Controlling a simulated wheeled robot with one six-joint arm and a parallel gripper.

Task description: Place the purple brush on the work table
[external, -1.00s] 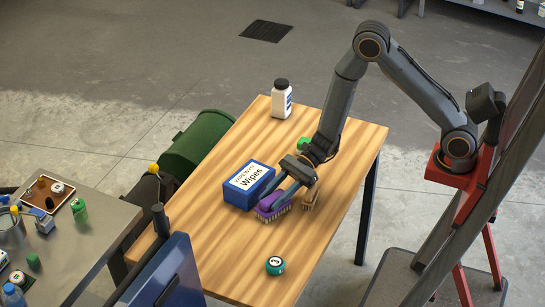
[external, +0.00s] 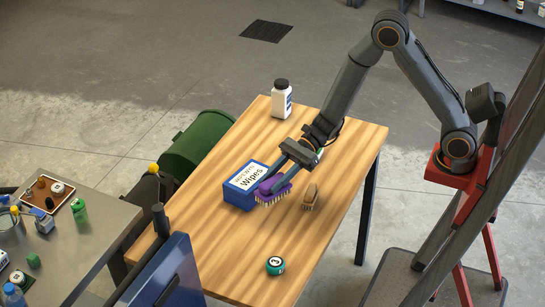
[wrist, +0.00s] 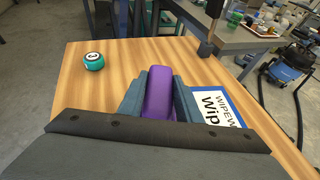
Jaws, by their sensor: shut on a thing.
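The purple brush (external: 272,188) has pale bristles facing down. My gripper (external: 276,178) is shut on it and holds it over the wooden work table (external: 225,262), just beside the blue wipes box. In the wrist view the purple brush (wrist: 158,95) sits between the two fingers of my gripper (wrist: 157,90). The bristles look a little above the table top, though the exact gap is hard to tell. The work table (wrist: 120,60) spreads out below it in the wrist view.
The blue wipes box (external: 236,196) stands close to the brush's left. A tan brush (external: 310,196) lies to its right. The table's front middle is clear.

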